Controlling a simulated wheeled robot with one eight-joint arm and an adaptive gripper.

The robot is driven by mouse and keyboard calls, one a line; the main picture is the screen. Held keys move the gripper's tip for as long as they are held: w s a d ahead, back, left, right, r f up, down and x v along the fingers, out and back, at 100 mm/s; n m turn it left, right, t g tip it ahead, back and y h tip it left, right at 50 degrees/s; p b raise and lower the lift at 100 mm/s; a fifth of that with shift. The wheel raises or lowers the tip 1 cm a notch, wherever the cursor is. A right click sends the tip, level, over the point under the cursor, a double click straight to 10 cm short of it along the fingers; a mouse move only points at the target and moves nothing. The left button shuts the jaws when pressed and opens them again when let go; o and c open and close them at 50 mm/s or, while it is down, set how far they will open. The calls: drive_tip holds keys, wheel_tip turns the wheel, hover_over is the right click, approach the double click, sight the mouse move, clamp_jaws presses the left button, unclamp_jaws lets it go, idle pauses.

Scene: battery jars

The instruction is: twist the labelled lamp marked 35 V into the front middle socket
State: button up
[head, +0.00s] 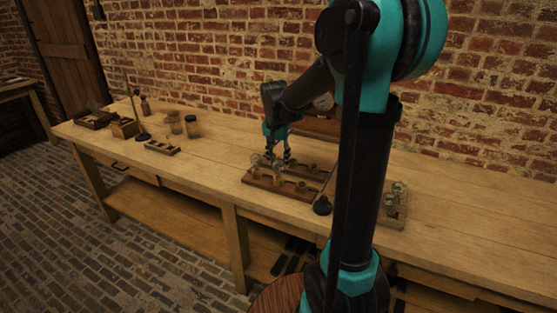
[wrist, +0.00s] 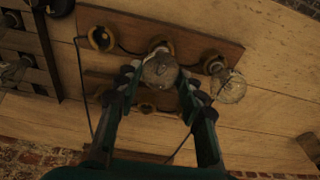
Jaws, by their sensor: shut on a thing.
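My gripper (wrist: 160,76) is shut on a clear glass lamp (wrist: 159,69), one finger on each side of the bulb. The lamp is over the middle socket (wrist: 160,45) of the front wooden board (wrist: 130,22); its base is hidden by the bulb, so I cannot tell how deep it sits. No label is readable. The board's socket at left (wrist: 101,38) in the wrist view looks empty. Another glass lamp (wrist: 229,86) stands at the board's other end socket. In the head view my gripper (head: 277,161) points down over the board (head: 262,183).
A second board (wrist: 100,82) with sockets lies behind, partly hidden by my fingers. Jars (head: 192,127) and trays stand far left.

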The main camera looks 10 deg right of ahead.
drive_tip(key=m, duration=0.6)
drive_tip(key=shift+g, duration=0.3)
drive_tip(key=m, duration=0.6)
drive_tip(key=shift+g+h, duration=0.3)
drive_tip(key=shift+g, duration=0.1)
drive_tip(key=o, duration=1.1)
drive_tip(key=shift+o, duration=0.2)
